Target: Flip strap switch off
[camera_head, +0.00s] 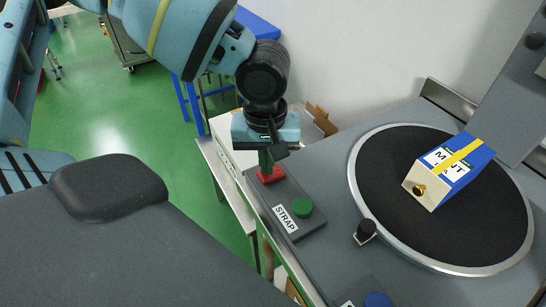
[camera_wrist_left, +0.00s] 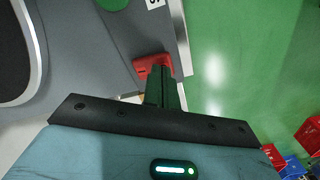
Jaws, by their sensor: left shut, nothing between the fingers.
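The strap switch is a dark grey box (camera_head: 303,223) with a white STRAP label (camera_head: 286,219), a green round button (camera_head: 302,207) and a red rocker (camera_head: 272,176) at its far end. My left gripper (camera_head: 266,172) points down with its fingers shut and empty, right at the red rocker. In the left wrist view the closed fingertips (camera_wrist_left: 162,72) overlap the red rocker (camera_wrist_left: 148,65); whether they press on it I cannot tell. The fingers hide part of the rocker. My right gripper is not in view.
A round black turntable (camera_head: 390,220) with a metal rim carries a blue and cream MINT box (camera_head: 450,172) with a yellow strap. A small black knob (camera_head: 366,228) and a blue button (camera_head: 377,300) are nearby. The green floor (camera_head: 110,120) is open at left.

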